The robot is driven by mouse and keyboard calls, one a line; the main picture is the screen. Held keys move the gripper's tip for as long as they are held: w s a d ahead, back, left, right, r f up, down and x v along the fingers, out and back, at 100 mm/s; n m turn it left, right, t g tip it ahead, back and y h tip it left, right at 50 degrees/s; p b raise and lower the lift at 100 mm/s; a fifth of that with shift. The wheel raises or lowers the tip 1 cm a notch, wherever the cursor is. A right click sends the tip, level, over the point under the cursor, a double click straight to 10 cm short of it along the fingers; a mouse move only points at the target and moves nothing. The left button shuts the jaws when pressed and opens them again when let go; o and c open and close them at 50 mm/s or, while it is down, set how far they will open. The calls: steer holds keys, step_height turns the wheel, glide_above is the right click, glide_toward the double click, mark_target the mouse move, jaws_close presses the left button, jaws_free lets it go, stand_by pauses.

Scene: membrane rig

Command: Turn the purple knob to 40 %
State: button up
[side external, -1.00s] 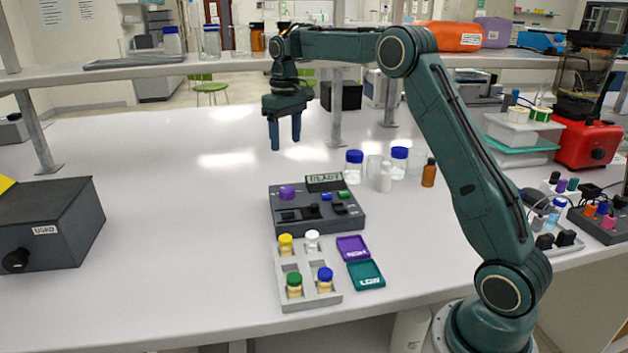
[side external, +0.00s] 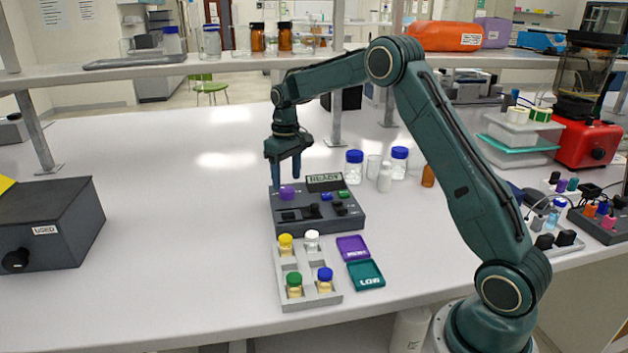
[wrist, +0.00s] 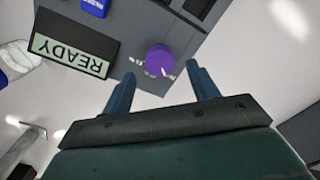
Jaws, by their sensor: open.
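The purple knob (side external: 287,193) sits at the back left of the dark grey rig box (side external: 318,225). In the wrist view the knob (wrist: 159,61) shows a white pointer mark near its lower edge, and scale marks lie beside it. My gripper (side external: 285,182) is open and empty, with its fingers down just above and behind the knob. In the wrist view the fingertips (wrist: 164,78) stand to either side of the knob's near edge, apart from it. The display (side external: 325,180) reads READY. The scale's figures are too small to read.
A grey rack (side external: 303,278) with several capped vials stands in front of the rig. Purple and teal trays (side external: 366,274) lie beside it. Bottles (side external: 354,167) stand behind the rig at right. A dark box (side external: 48,224) marked USED is at left. The table between is clear.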

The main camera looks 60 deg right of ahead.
mark_target(287, 189)
steer(key=shift+f, duration=1.65)
steer(key=c, duration=1)
